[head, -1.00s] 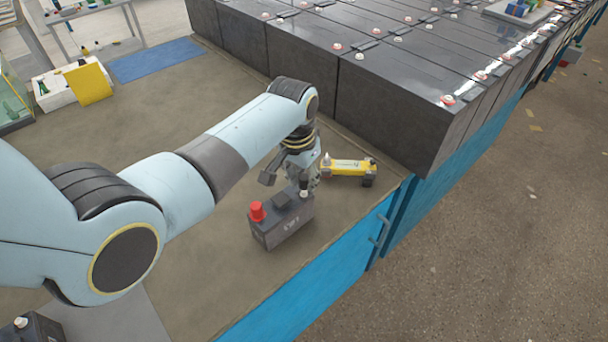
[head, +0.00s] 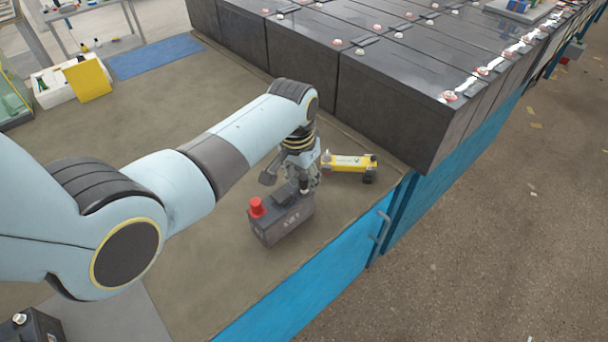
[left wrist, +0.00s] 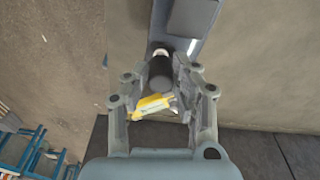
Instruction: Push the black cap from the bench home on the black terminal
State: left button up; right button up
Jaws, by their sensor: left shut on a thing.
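My left gripper (head: 303,183) is shut on the black cap (head: 304,190) at the right end of a grey battery (head: 284,227). In the left wrist view the fingers (left wrist: 158,72) stand on both sides of the dark round cap (left wrist: 161,75). A pale terminal top (left wrist: 160,52) shows just past the cap, on the battery (left wrist: 187,47). The cap is over or beside this terminal; I cannot tell whether it touches or how far it sits on it. A red cap (head: 257,207) stands upright on the battery's left end. My right gripper is not in view.
A yellow tool (head: 349,162) lies behind the gripper; it also shows in the left wrist view (left wrist: 150,105). A row of large dark batteries (head: 390,100) stands behind it. The bench edge with blue side (head: 300,300) is close in front.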

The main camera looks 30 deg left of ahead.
pick_arm(q)
jog(key=shift+f, duration=0.4)
dwell(0.4)
jog(key=shift+f, duration=0.1)
dwell(0.5)
jog(key=shift+f+b, duration=0.35)
jog(key=shift+b, duration=0.05)
dwell(0.4)
jog(key=o, duration=1.3)
jog(key=shift+o, duration=0.2)
jog(key=shift+r+p, duration=3.5)
jog(key=shift+p, duration=0.35)
